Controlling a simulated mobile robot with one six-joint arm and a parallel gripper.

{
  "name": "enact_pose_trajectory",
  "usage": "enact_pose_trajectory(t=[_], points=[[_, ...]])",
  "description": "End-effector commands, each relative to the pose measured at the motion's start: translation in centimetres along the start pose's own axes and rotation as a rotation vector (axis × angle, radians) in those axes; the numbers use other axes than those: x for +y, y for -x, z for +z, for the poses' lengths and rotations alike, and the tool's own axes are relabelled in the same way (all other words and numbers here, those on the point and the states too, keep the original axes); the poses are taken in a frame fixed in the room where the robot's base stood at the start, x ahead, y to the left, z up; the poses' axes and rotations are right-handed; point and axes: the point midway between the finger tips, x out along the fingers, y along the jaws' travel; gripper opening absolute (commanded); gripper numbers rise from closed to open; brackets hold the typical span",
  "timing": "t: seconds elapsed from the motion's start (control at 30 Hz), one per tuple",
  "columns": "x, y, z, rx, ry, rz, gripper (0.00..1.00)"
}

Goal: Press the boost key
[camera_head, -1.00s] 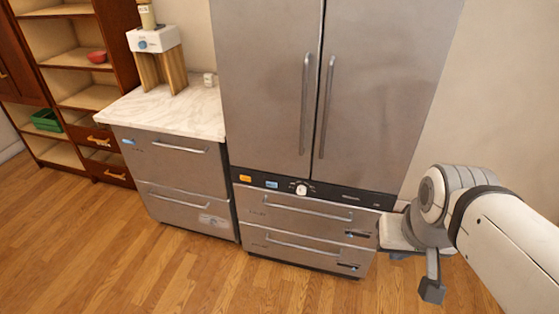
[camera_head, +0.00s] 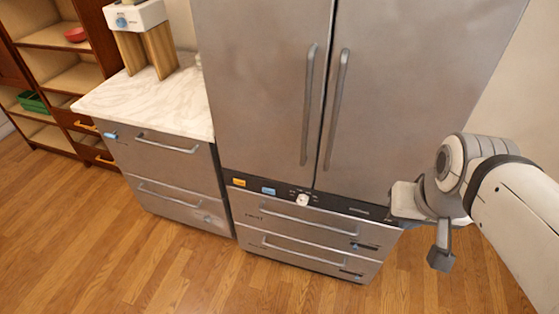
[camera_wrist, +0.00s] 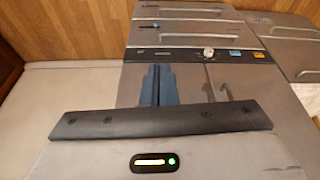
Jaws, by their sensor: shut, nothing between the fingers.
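A dark control strip (camera_head: 345,208) runs across the steel appliance below its two tall doors. It carries an orange key (camera_head: 238,182), a blue key (camera_head: 268,190) and a white knob (camera_head: 303,200). Their lettering is too small to read, so I cannot tell which key is boost. In the wrist view, which is upside down, the blue key (camera_wrist: 234,53) and orange key (camera_wrist: 259,55) lie right of the knob (camera_wrist: 208,54). My gripper (camera_wrist: 157,85) is shut and empty, over the door front and apart from the keys.
Two drawers with bar handles (camera_head: 310,224) lie below the strip. A marble-topped counter unit (camera_head: 150,100) stands to the left, with a white device (camera_head: 135,16) on a wooden stand. Wooden shelves (camera_head: 45,35) are further left. The wood floor (camera_head: 130,255) in front is clear.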

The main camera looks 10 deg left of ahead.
Motion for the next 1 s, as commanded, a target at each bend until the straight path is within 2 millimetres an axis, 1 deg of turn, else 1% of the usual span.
enact_pose_trajectory(t=[0.07,0.17,0.2,0.23,0.27,0.37,0.4,0.47,0.5,0.57,0.6,0.67,0.7,0.73,0.8,0.87,0.9,0.97,1.0], points=[[0.0,-0.1,0.0,0.0,-0.001,0.0,0.0],[-0.2,-1.1,-0.2,0.011,-0.017,-0.002,0.0],[-0.3,-1.9,-0.6,0.024,-0.034,-0.003,0.0],[-1.2,-2.8,-0.8,0.035,-0.059,-0.003,0.0],[-1.7,-3.7,-1.2,0.05,-0.079,-0.006,0.0],[-3.0,-7.8,-3.0,0.118,-0.172,-0.029,0.0],[-3.7,-9.7,-3.8,0.15,-0.218,-0.044,0.0],[-4.8,-12.6,-5.1,0.199,-0.295,-0.076,0.0],[-5.6,-14.3,-6.0,0.232,-0.346,-0.101,0.0],[-6.9,-16.9,-7.2,0.278,-0.422,-0.145,0.0],[-7.9,-18.6,-8.0,0.304,-0.474,-0.178,0.0],[-9.4,-21.1,-9.0,0.34,-0.549,-0.235,0.0],[-10.5,-22.8,-9.6,0.36,-0.599,-0.277,0.0],[-11.3,-24.0,-10.1,0.373,-0.636,-0.31,0.0],[-13.5,-26.9,-10.8,0.39,-0.721,-0.395,0.0],[-15.5,-29.4,-11.0,0.374,-0.767,-0.462,0.0],[-16.4,-30.9,-11.9,0.419,-0.837,-0.514,0.0],[-18.1,-33.2,-12.3,0.427,-0.92,-0.591,0.0],[-19.4,-34.8,-12.4,0.42,-0.966,-0.652,0.0]])
